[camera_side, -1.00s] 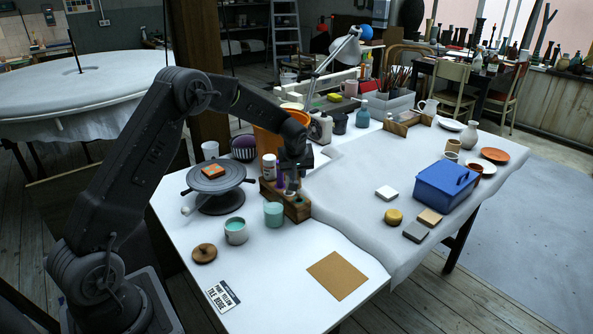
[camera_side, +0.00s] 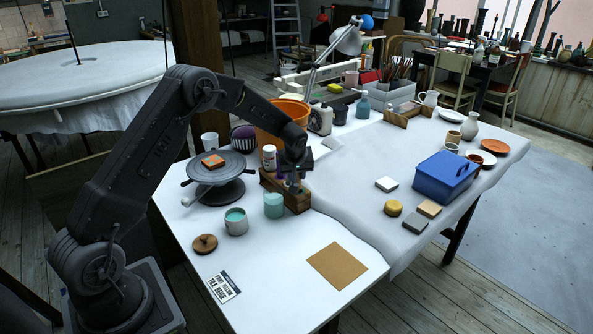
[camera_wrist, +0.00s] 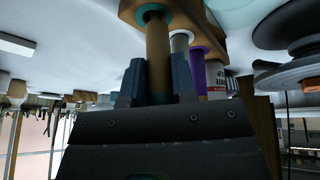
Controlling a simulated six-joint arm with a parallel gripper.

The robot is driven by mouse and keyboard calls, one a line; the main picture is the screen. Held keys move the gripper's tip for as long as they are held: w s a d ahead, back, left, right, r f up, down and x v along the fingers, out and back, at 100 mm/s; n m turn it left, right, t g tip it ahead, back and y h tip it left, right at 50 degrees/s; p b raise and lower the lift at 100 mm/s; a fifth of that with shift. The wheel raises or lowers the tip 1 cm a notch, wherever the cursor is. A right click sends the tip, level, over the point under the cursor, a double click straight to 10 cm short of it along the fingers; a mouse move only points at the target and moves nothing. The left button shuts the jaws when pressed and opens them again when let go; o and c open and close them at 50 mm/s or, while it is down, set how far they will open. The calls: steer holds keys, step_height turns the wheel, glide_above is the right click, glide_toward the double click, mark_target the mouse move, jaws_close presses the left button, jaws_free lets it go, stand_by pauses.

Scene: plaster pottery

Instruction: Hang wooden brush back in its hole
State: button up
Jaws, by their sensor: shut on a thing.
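The wooden brush (camera_wrist: 157,62) shows in the wrist view as a tan handle between my two dark blue fingers. My gripper (camera_wrist: 157,82) is shut on it. Its far end meets a teal-ringed hole (camera_wrist: 152,10) in the wooden holder (camera_wrist: 207,22); I cannot tell how deep it sits. In the side view, my gripper (camera_side: 293,180) is right above the holder (camera_side: 299,205) and hides most of the brush.
A purple-handled tool (camera_wrist: 198,70) and a pale-handled one stand close beside the brush in the holder. A white bottle (camera_side: 269,158), a teal cup (camera_side: 274,205) and the turntable (camera_side: 216,175) are near.

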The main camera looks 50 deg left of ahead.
steer(key=shift+f, duration=0.4)
stand_by(0.4)
steer(key=o, duration=1)
steer(key=s+d+r+m, duration=0.1)
steer(key=s+d+r, duration=0.4)
steer(key=r, duration=0.5)
steer(key=s+d+r+m, duration=0.2)
steer(key=s+d+r, duration=0.3)
steer(key=r, duration=0.5)
steer(key=s+d+r+m+h, duration=0.1)
steer(key=s+d+m, duration=0.2)
steer(key=s, duration=0.5)
steer(key=s+d+r+m+t+h, duration=0.1)
steer(key=s+d+m, duration=0.2)
steer(key=s, duration=0.5)
steer(key=s+d+r+m+t+h, duration=0.1)
steer(key=s+d+m, duration=0.1)
steer(key=s+d, duration=0.3)
steer(key=shift+s+d+r+m+h, duration=0.1)
steer(key=shift+s+r+m, duration=0.05)
steer(key=shift+s, duration=0.45)
steer(key=shift+s+d+r+m+h, duration=0.1)
steer(key=shift+s+d, duration=0.05)
steer(key=shift+s, duration=0.4)
steer(key=shift+s+d+r+m+h, duration=0.1)
steer(key=shift+s+r+m, duration=0.05)
steer(key=shift+s, duration=0.45)
